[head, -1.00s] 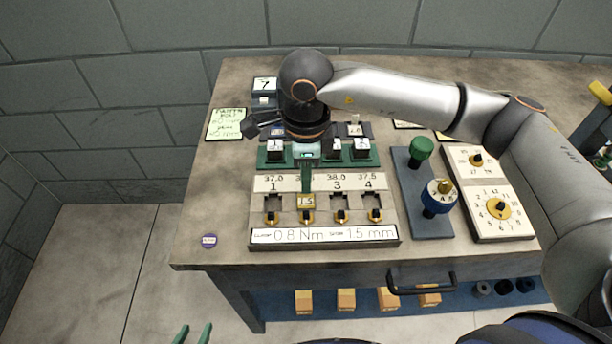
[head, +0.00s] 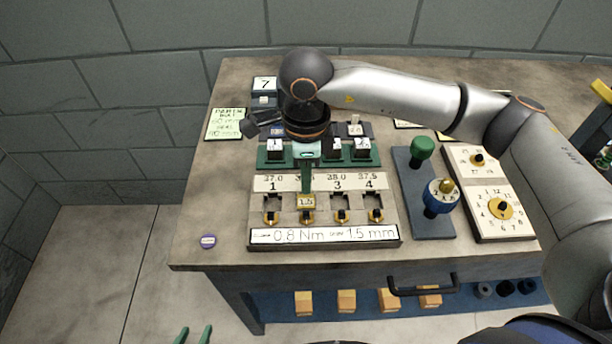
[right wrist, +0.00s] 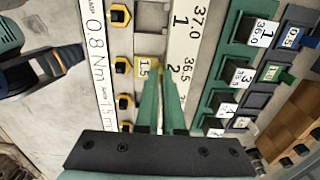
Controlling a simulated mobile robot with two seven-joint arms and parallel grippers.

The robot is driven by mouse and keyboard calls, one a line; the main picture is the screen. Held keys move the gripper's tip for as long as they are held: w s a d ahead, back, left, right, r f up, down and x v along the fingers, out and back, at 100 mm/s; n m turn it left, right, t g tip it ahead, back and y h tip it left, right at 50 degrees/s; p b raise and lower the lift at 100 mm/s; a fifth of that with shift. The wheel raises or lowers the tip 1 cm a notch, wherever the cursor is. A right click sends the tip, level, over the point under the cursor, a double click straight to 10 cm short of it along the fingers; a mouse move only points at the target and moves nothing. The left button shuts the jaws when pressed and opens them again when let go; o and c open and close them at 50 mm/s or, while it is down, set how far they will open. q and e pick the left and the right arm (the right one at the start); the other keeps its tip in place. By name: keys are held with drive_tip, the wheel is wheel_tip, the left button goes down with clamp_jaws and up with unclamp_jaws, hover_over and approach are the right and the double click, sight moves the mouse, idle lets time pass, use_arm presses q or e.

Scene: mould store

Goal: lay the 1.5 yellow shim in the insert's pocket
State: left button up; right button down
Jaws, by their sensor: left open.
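The yellow shim marked 1.5 (head: 306,202) is at station 2 of the insert board (head: 258,222), over that station's pocket. It also shows in the right wrist view (right wrist: 145,67). I cannot tell whether it rests on the pocket floor or hangs just above. My right gripper (head: 306,190) points down behind the shim. In the right wrist view its green fingers (right wrist: 161,78) are close together on the shim's yellow edge. My left gripper (head: 193,335) is open and empty at the bottom edge of the head view, low in front of the bench.
Stations 1, 3 and 4 show dark open pockets, with black-and-yellow knobs in front. A green rack (head: 372,160) of numbered blocks stands behind the board. A green knob (head: 422,148), a blue dial (head: 433,205) and a cream dial panel (head: 490,222) stand to the right.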

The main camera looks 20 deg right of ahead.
drive_tip(key=shift+f+b, duration=0.1)
drive_tip(key=shift+b, duration=0.25)
idle(0.4)
drive_tip(key=shift+f+b, duration=0.8)
drive_tip(key=shift+b, duration=0.05)
drive_tip(key=c, duration=1)
unclamp_jaws()
drive_tip(key=shift+o, duration=0.5)
drive_tip(key=o, duration=0.3)
drive_tip(key=shift+o, duration=0.2)
drive_tip(key=shift+r, duration=0.1)
drive_tip(key=shift+r+p, duration=2)
drive_tip(key=shift+r, duration=1.7)
